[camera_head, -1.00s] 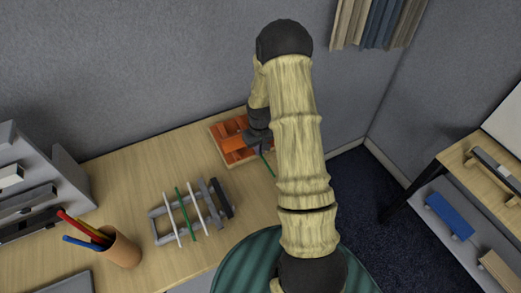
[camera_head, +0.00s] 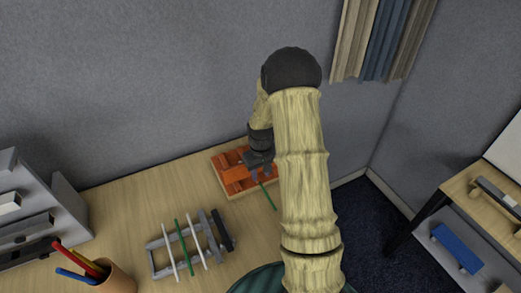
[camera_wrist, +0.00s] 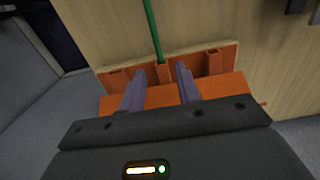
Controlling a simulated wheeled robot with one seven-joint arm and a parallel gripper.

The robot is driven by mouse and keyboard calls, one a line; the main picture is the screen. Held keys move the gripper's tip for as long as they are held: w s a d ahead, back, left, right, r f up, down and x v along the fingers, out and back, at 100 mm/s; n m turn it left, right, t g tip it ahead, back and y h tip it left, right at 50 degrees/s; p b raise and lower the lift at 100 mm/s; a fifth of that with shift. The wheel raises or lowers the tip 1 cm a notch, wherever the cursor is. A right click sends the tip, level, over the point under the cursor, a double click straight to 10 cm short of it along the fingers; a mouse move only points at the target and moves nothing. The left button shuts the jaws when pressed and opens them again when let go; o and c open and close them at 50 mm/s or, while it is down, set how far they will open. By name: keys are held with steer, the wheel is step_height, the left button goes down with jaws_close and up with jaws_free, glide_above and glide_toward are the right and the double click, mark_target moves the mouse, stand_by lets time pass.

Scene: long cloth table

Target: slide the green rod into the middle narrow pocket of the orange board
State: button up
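The orange board (camera_head: 231,186) lies on the table near the wall. In the wrist view its orange pocket walls (camera_wrist: 215,62) stand along a wooden base. A green rod (camera_head: 268,196) slants out from the board's near side. In the wrist view the green rod (camera_wrist: 154,30) meets the board's middle part between my fingers; how deep it sits there is hidden. My gripper (camera_head: 260,172) is over the board, partly hidden by my arm. Its two fingers (camera_wrist: 160,82) are spread, with visible gaps on both sides of the rod's line.
A grey rack (camera_head: 160,271) holds another green rod (camera_head: 181,240) and white rods (camera_head: 170,250) on the table. A pen cup (camera_head: 118,279) and a grey shelf unit (camera_head: 70,205) stand at left. Bare tabletop (camera_head: 130,210) lies between the shelf and the board.

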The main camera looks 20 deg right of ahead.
mark_target(260, 185)
step_height(260, 185, up, 13)
steer(key=b, duration=0.2)
steer(key=shift+r, duration=0.15)
stand_by(0.5)
steer(key=shift+s+a, duration=0.1)
steer(key=shift+a, duration=0.15)
steer(key=c, duration=0.6)
steer(key=shift+t, duration=0.6)
steer(key=s+a, duration=0.4)
steer(key=s+a+r, duration=0.1)
steer(key=s+a, duration=0.1)
steer(key=shift+s, duration=0.3)
jaws_close()
steer(key=s+a+t, duration=0.1)
steer(key=s+a, duration=0.4)
steer(key=s, duration=0.5)
steer(key=shift+s+f, duration=0.25)
steer(key=shift+s, duration=0.1)
steer(key=shift+d, duration=0.15)
